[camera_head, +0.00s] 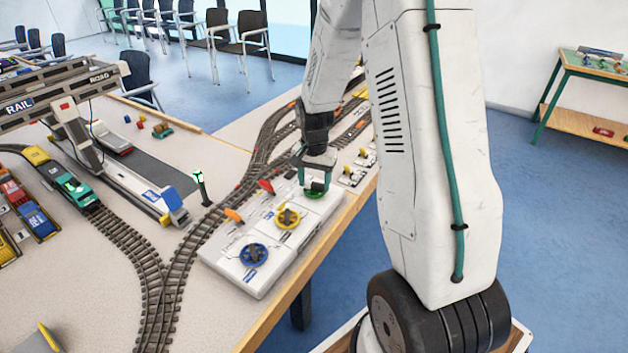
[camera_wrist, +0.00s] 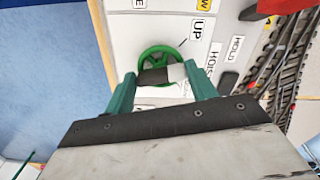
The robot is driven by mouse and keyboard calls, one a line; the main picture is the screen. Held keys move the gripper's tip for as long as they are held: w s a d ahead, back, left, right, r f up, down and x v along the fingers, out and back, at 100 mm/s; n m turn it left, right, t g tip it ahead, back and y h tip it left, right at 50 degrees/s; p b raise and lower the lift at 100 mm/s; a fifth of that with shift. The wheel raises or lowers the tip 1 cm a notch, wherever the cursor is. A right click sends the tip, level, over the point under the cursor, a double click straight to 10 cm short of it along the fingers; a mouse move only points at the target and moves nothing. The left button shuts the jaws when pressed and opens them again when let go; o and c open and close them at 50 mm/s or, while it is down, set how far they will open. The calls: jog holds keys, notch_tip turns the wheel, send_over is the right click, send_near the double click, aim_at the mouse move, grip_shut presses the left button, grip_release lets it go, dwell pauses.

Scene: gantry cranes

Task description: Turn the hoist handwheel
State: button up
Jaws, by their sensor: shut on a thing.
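The hoist handwheel is a green spoked wheel (camera_wrist: 160,58) on a white control panel (camera_head: 262,275); the word HOIS shows beside it in the wrist view. My gripper (camera_head: 316,178) is over the wheel in the head view and hides much of it; a green part of the rim (camera_head: 314,194) shows below the jaws. In the wrist view the two green fingers of my gripper (camera_wrist: 161,82) are shut on the wheel's dark and grey middle part. A label reading UP (camera_wrist: 197,31) lies just beyond the rim.
A yellow handwheel (camera_head: 287,218) and a blue handwheel (camera_head: 253,254) sit nearer on the same panel. An orange lever (camera_head: 233,215) and a red lever (camera_head: 266,186) stand along its left side. Railway track (camera_head: 180,265) curves past on the left. The wooden table edge (camera_head: 318,254) runs along the right.

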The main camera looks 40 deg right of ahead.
aim_at(315, 184)
jog(key=n, duration=0.7)
jog(key=shift+d, duration=0.15)
dwell(0.6)
jog(key=o, duration=1)
jog(key=shift+r, duration=0.1)
notch_tip(315, 184, up, 8)
jog(key=shift+f, duration=0.15)
